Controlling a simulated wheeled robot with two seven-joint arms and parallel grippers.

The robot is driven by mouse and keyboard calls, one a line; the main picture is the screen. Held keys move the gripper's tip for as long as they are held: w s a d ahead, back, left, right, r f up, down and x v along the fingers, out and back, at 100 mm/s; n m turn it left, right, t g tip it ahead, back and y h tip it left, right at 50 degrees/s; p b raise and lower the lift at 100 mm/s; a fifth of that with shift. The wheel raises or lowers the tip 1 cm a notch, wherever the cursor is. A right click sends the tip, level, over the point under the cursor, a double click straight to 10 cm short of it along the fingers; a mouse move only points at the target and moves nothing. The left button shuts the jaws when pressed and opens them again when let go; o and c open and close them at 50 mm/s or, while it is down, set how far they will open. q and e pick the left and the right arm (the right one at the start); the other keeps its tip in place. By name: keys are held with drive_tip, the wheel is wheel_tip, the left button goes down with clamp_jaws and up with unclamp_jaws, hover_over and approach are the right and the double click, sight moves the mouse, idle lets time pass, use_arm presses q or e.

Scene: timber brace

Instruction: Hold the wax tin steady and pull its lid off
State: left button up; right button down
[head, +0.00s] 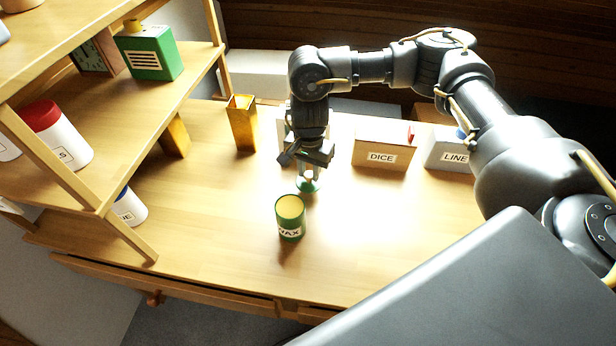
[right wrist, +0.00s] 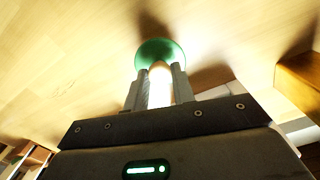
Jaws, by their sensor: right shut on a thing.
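The green wax tin (head: 290,217) stands upright on the table, with a label reading WAX and a pale yellow top without a lid on it. My right gripper (head: 308,172) is behind it and slightly right, pointing down. It is shut on the pale knob of the green lid (head: 309,186), apart from the tin. In the right wrist view the green lid (right wrist: 158,50) shows beyond the fingers (right wrist: 160,72), over bare wood. I cannot tell whether the lid touches the table. My left gripper is not in view, and nothing holds the tin.
A DICE box (head: 383,154) and a LINE box (head: 449,152) stand at the back right. An open yellow container (head: 242,125) stands at the back left. A wooden shelf (head: 110,100) with a green can (head: 150,54) and white jars fills the left. The table (head: 210,235) around the tin is clear.

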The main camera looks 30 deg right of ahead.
sight(308, 173)
drive_tip(key=shift+w+f, duration=0.2)
drive_tip(key=shift+f, duration=0.15)
wheel_tip(308, 173, down, 3)
drive_tip(key=shift+r+p, duration=0.1)
drive_tip(key=shift+p, duration=0.25)
drive_tip(key=shift+f+b, duration=0.3)
drive_tip(key=c, duration=1.2)
unclamp_jaws()
drive_tip(key=shift+r, duration=0.1)
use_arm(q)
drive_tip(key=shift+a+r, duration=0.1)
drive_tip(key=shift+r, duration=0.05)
use_arm(e)
drive_tip(key=shift+o, duration=0.2)
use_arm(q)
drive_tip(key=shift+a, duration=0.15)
